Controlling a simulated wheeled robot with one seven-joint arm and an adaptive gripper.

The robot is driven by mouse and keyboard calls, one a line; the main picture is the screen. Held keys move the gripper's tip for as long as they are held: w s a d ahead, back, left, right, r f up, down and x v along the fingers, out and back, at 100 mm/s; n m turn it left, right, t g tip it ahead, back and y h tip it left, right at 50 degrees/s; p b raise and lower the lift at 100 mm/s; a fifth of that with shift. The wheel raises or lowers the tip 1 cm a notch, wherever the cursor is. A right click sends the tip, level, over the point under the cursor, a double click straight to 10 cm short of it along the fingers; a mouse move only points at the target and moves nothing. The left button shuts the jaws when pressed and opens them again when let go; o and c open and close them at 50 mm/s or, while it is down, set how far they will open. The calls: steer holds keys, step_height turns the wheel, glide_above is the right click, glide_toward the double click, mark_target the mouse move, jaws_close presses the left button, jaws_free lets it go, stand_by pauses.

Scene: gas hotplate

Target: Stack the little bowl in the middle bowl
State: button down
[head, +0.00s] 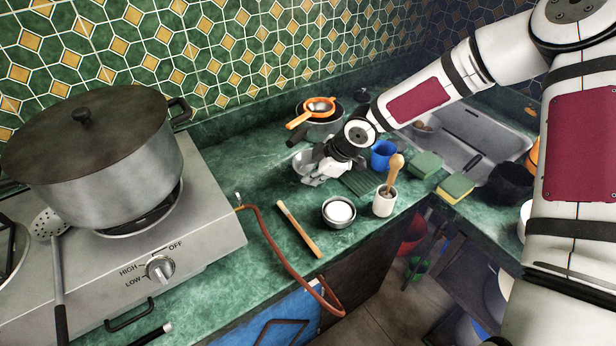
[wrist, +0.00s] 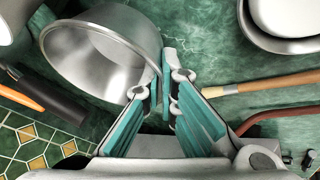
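My gripper (head: 312,177) is low over the counter at the side of a shiny metal bowl (head: 301,162). In the wrist view this bowl (wrist: 100,55) is tilted, its hollow showing, and its edge meets my nearly closed fingers (wrist: 174,75). The fingers appear shut on its rim; they partly hide the contact. A second bowl (head: 338,222), grey metal with a white, round content, stands upright on the counter, nearer the front edge. It shows in part at the upper right of the wrist view (wrist: 245,30). I cannot tell which bowl is the little one.
A wooden-handled tool (head: 298,228) and a red hose (head: 275,255) lie left of the second bowl. A white cup (head: 384,202) with a wooden pestle and a blue cup (head: 382,155) stand right. An orange strainer (head: 318,106) rests on a pot behind. The stove (head: 205,225) is left.

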steer(key=shift+w+a+f, duration=0.3)
steer(key=shift+a+f, duration=0.1)
steer(key=shift+a, duration=0.25)
steer(key=shift+w+f, duration=0.1)
steer(key=shift+f, duration=0.05)
steer(key=shift+f, duration=0.15)
steer(key=c, duration=1.8)
jaws_free()
steer(key=v, duration=1.2)
steer(key=shift+p, duration=0.45)
